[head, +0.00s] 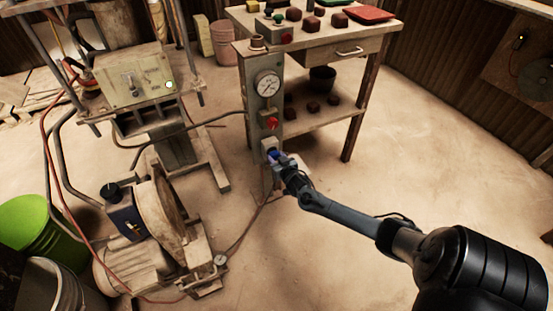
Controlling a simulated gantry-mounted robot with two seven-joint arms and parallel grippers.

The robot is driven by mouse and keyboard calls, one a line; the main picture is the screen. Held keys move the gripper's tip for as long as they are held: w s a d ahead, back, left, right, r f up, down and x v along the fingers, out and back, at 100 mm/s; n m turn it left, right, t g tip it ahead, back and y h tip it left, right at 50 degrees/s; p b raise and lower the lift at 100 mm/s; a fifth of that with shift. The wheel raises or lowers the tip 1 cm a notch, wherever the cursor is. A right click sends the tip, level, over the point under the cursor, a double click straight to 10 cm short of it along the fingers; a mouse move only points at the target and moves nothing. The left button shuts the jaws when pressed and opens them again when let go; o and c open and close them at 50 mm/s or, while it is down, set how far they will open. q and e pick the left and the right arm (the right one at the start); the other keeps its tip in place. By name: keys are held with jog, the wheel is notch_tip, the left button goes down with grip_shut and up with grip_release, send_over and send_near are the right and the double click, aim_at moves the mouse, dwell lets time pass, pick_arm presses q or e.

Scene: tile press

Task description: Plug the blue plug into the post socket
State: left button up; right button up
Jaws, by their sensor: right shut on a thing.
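The grey-green post (265,105) stands upright in front of the table and carries a round gauge and a red button. A pale socket box (269,145) sits low on the post. The blue plug (273,155) is small and is at the front of this socket. My right gripper (279,161) is shut on the blue plug, with its arm reaching in from the lower right. The gripper hides part of the plug, and I cannot tell whether the plug is seated in the socket or only touching it. My left gripper is not in view.
A press machine (138,85) with hoses stands on the left, with a grinding wheel machine (160,225) in front. A wooden table (325,50) with dark blocks stands behind the post. A green bucket (35,225) is at far left. The floor at right is clear.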

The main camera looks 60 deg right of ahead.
jog(key=shift+d+r, duration=0.1)
dwell(0.4)
dwell(0.6)
jog(key=shift+p, duration=0.55)
jog(key=shift+w+d+b, duration=0.3)
jog(key=shift+w+b, duration=0.1)
dwell(0.5)
jog(key=o, duration=1)
jog(key=shift+o, duration=1)
jog(key=shift+w, duration=0.1)
